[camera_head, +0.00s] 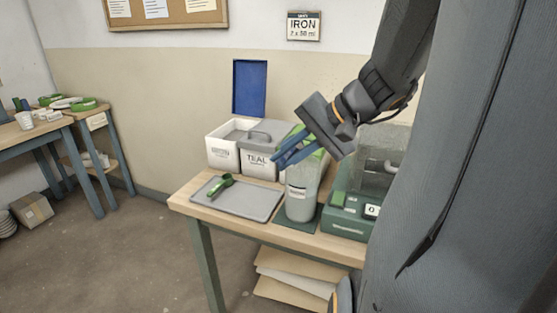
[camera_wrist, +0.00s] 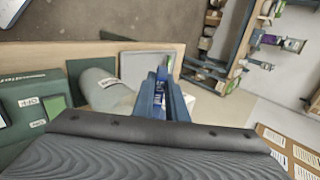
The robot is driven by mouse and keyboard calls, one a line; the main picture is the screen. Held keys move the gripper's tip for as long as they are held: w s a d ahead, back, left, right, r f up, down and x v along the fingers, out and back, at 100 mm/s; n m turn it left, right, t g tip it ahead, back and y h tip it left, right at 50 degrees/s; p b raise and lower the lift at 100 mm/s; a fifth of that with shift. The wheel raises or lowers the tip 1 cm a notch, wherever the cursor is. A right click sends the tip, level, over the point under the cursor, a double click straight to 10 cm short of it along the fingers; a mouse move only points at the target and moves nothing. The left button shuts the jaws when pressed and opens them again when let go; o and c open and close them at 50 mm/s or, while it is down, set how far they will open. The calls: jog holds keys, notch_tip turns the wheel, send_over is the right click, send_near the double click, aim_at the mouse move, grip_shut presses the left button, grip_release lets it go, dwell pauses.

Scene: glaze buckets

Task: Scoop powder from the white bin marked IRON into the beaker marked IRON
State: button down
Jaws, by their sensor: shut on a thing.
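A white bin (camera_head: 224,155) stands open at the back left of the table, its blue lid (camera_head: 250,87) raised; its label is too blurred to read. A pale grey beaker (camera_head: 300,199) stands upright at the front on a dark green mat; its label is unreadable. It also shows in the wrist view (camera_wrist: 106,92). My gripper (camera_head: 284,157) is above and just behind the beaker's rim, tilted down to the left. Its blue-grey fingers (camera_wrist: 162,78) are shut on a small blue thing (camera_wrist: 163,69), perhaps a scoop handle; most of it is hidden.
A bin marked TEAL (camera_head: 257,163) with a grey lid stands beside the white bin. A grey tray (camera_head: 254,203) holds a green scoop (camera_head: 222,187). A green scale (camera_head: 345,222) with a clear shield stands to the right. A wall sign (camera_head: 304,26) reads IRON, 7 x 50 ml.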

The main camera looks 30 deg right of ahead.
jog(key=shift+r+t+y+b, duration=0.15)
jog(key=shift+t+y+b, duration=0.35)
jog(key=shift+b, duration=0.5)
jog(key=shift+s+d+t+y+b, duration=0.15)
jog(key=shift+t+y+b, duration=0.35)
jog(key=shift+b, duration=0.55)
jog(key=shift+s+d+t+y+b, duration=0.1)
jog(key=shift+t+y+b, duration=0.4)
jog(key=shift+b, duration=0.55)
jog(key=shift+r+t, duration=0.2)
jog(key=shift+t, duration=0.1)
jog(key=shift+r, duration=0.1)
jog(key=g+h+p, duration=0.1)
jog(key=p, duration=0.2)
jog(key=shift+r, duration=0.35)
jog(key=shift+r+g+h+p, duration=0.2)
jog(key=shift+g+h+p, duration=0.1)
jog(key=shift+g+p, duration=0.45)
jog(key=r+g+h+p, duration=0.1)
jog(key=g+h+p, duration=0.1)
jog(key=p, duration=0.7)
jog(key=shift+r+g+h, duration=0.2)
jog(key=shift+g+h, duration=0.2)
jog(key=shift+g, duration=0.05)
jog(key=g+h+p, duration=0.1)
jog(key=p, duration=0.7)
jog(key=r+g+h+p, duration=0.1)
jog(key=g+p, duration=0.1)
jog(key=p, duration=0.6)
jog(key=shift+r+h, duration=0.3)
